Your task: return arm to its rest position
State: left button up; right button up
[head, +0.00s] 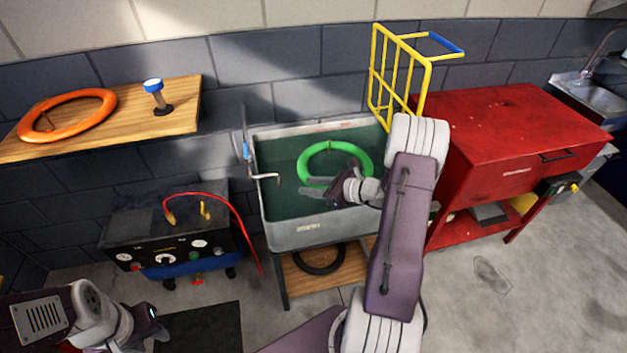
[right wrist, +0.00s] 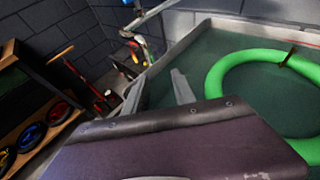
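My right arm reaches in from the lower right in the head view. My left gripper (head: 150,333) is low at the lower left of the head view, beside a dark mat. Its fingers are too small and dark to tell whether they are open.
A compressor (head: 165,245) with a red hose stands left. A wooden shelf (head: 125,135) holds an orange ring (head: 28,127) and a blue-topped item (head: 155,92). A red cabinet (head: 500,130) and yellow rack (head: 375,85) stand right.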

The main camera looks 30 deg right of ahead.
jog(key=shift+f, duration=0.15)
jog(key=w+a+r+n+g+y, duration=0.1)
jog(key=w+a+r+n+y, duration=0.25)
jog(key=a+r, duration=0.5)
jog(key=s+a+n+g+p, duration=0.2)
jog(key=s+a+n+g, duration=0.55)
jog(key=a, duration=0.75)
jog(key=s+f+n+g+h, duration=0.35)
jog(key=s+n, duration=0.65)
jog(key=s, duration=0.5)
jog(key=d+f+n+t+h, duration=0.1)
jog(key=d+f+n+h, duration=0.1)
jog(key=d+n+h, duration=0.4)
jog(key=shift+s+d+f+n+t, duration=0.15)
jog(key=shift+s+d+n+t, duration=0.2)
jog(key=shift+d+n, duration=1.3)
